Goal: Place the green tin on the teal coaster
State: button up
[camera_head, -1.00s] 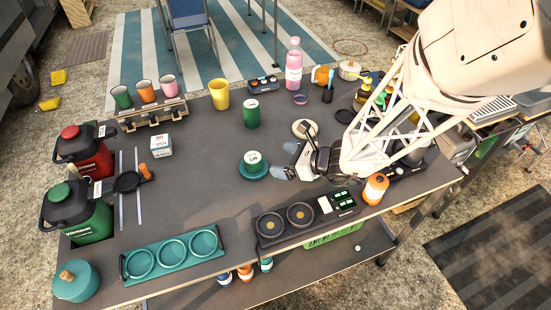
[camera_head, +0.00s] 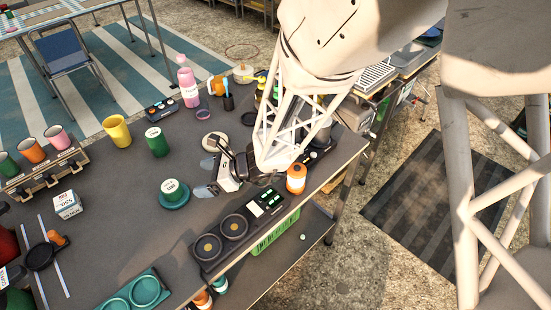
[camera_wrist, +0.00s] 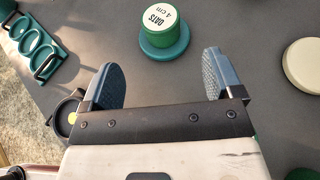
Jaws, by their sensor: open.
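A short green tin with a white lid label (camera_head: 171,186) stands upright on the round teal coaster (camera_head: 184,203). The tin's label reads "OATS 4 cm" in the wrist view (camera_wrist: 160,20), where the teal coaster (camera_wrist: 178,52) shows around its base. My gripper (camera_head: 206,177) is just right of them, low over the table. In the wrist view my gripper (camera_wrist: 160,70) has its two fingers wide apart with nothing between them. The tin lies beyond the fingertips, apart from them. A taller green tin (camera_head: 157,143) stands farther back.
A cream disc (camera_head: 214,141) lies behind my gripper, and an orange-and-white jar (camera_head: 296,178) stands to its right. A black two-ring unit (camera_head: 220,240) is in front. A yellow cup (camera_head: 117,131) and pink bottle (camera_head: 188,85) are behind.

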jog(key=s+d+r+n+t+h, duration=0.1)
jog(key=s+d+r+n+h, duration=0.3)
jog(key=d, duration=0.8)
jog(key=s+d+r+n+h, duration=0.5)
jog(key=d+r+n, duration=0.3)
jog(key=d, duration=0.5)
jog(key=s+d+r+n+t+h, duration=0.1)
jog(key=s+d+r+n+h, duration=0.3)
jog(key=d+r, duration=0.6)
jog(key=s+d+n, duration=0.1)
jog(key=d, duration=0.2)
jog(key=shift+s+n+t+h, duration=0.25)
jog(key=shift+n+t+h, duration=0.05)
jog(key=shift+n, duration=0.1)
